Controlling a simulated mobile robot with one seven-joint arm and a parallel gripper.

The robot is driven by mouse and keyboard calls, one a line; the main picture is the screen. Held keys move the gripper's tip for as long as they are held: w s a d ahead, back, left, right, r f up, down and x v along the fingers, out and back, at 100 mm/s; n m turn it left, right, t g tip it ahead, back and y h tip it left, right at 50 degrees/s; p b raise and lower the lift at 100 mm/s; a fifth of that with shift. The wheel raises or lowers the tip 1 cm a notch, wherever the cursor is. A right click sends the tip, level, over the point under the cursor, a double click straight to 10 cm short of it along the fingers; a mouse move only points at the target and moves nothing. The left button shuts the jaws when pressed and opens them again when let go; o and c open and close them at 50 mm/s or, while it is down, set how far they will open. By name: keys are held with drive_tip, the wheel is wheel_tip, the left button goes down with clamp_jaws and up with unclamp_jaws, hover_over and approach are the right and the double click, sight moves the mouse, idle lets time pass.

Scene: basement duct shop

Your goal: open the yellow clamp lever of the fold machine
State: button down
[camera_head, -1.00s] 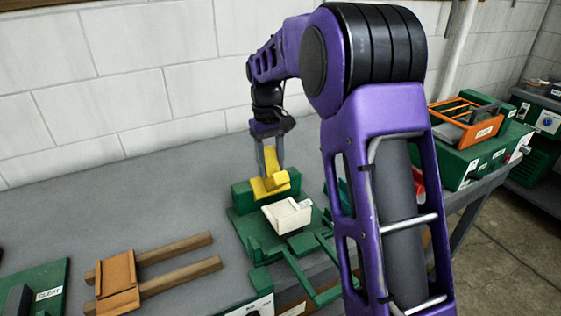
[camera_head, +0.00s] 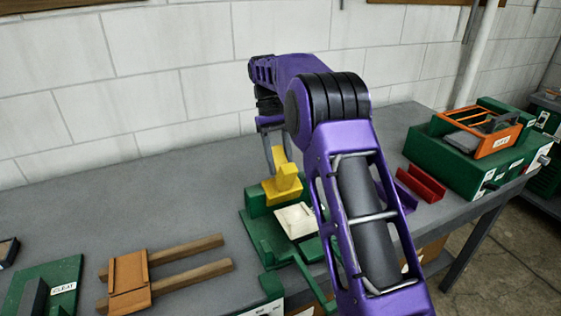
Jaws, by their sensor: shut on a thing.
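The fold machine (camera_head: 262,238) is green and stands on the grey bench, with a pale plate (camera_head: 297,220) on its bed. Its yellow clamp lever (camera_head: 284,184) is at the back of the machine, with a yellow piece rising from it between my fingers. My gripper (camera_head: 274,162) reaches down from the wrist and is shut on the yellow lever. The machine's right side is partly hidden behind my purple arm.
A brown board on two wooden rails (camera_head: 130,276) and a green CLEAT block (camera_head: 62,284) lie to the left. Red channel pieces (camera_head: 421,184) and an orange tray (camera_head: 497,143) on a green machine (camera_head: 450,155) are at the right. The back left bench is clear.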

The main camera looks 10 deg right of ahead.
sight(280, 159)
drive_tip(key=shift+s+f, duration=0.1)
drive_tip(key=shift+f, duration=0.25)
drive_tip(key=shift+c, duration=1.9)
unclamp_jaws()
drive_tip(key=shift+r, duration=0.15)
wheel_tip(280, 159, up, 10)
drive_tip(key=shift+f, duration=0.1)
drive_tip(key=shift+c, duration=0.3)
